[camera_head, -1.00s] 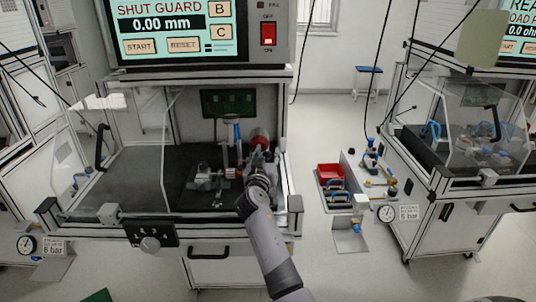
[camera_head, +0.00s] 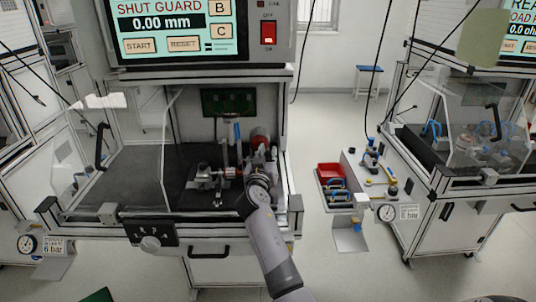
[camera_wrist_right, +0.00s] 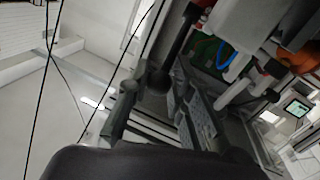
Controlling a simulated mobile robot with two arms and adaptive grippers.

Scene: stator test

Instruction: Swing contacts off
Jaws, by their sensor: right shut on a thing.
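My right gripper (camera_wrist_right: 160,92) reaches into the open test station from the front. In the wrist view its fingers are closed around a dark lever with a round black knob (camera_wrist_right: 159,81). In the head view my right wrist hides most of this hold. Left of it, a grey metal fixture (camera_head: 205,177) sits on the black station floor, with an upright post and a blue part (camera_head: 237,131) behind. A red round part (camera_head: 259,136) is just behind my gripper. The contacts themselves are too small to tell apart. My left gripper is not in view.
A clear guard (camera_head: 85,150) with a black handle stands at the left of the station. The screen (camera_head: 172,30) reads "SHUT GUARD" and 0.00 mm. A red bin (camera_head: 330,170) is at the right, beside a second station. The dark floor left of the fixture is clear.

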